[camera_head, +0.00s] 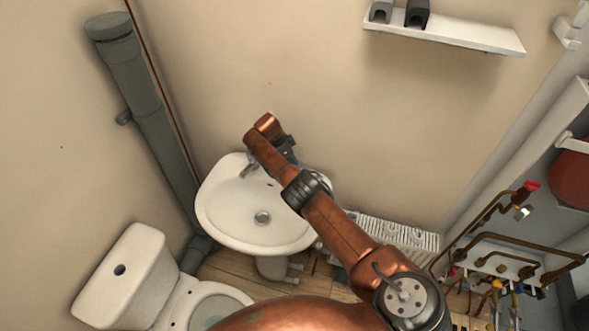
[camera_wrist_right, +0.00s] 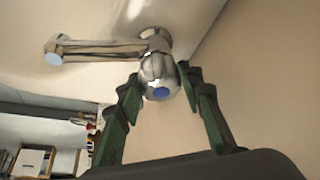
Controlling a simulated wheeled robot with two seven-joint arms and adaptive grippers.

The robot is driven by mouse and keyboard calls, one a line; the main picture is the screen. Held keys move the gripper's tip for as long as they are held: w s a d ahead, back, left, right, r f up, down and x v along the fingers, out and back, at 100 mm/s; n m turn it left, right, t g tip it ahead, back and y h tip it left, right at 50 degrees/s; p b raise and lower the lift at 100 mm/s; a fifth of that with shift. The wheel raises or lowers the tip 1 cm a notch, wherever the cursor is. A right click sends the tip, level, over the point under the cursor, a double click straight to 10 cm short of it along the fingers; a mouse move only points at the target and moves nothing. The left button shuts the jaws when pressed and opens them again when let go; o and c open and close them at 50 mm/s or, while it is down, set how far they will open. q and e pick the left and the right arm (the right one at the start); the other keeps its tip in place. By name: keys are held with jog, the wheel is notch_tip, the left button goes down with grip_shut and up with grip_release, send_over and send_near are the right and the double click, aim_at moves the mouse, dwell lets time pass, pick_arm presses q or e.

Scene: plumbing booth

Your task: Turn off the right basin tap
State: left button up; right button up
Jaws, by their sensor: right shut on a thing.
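The white basin (camera_head: 222,208) is on the wall in the middle of the head view. A chrome tap spout (camera_head: 247,170) shows at its back edge, beside my right gripper (camera_head: 287,153). In the right wrist view the chrome tap (camera_wrist_right: 100,48) has a rounded handle with a blue cap (camera_wrist_right: 160,93). The green-padded fingers of my right gripper (camera_wrist_right: 163,84) are on both sides of this handle, shut on it. The spout points left in that view. My arm hides part of the basin's back right edge, and a second tap cannot be made out. My left gripper is out of view.
A toilet (camera_head: 127,275) stands left of the basin, with a grey pipe (camera_head: 150,110) up the wall. A white radiator (camera_head: 395,232) and copper pipes with valves (camera_head: 500,245) are at the right. A shelf (camera_head: 450,32) is above. The wall around the tap is close and bare.

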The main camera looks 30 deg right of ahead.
jog(key=shift+m, duration=0.3)
jog(key=o, duration=1.2)
jog(key=shift+c, duration=0.2)
jog(key=shift+w+a+r, duration=0.1)
jog(key=shift+a+r, duration=0.05)
jog(key=shift+r, duration=0.15)
jog(key=v, duration=1.1)
jog(key=shift+r, duration=0.2)
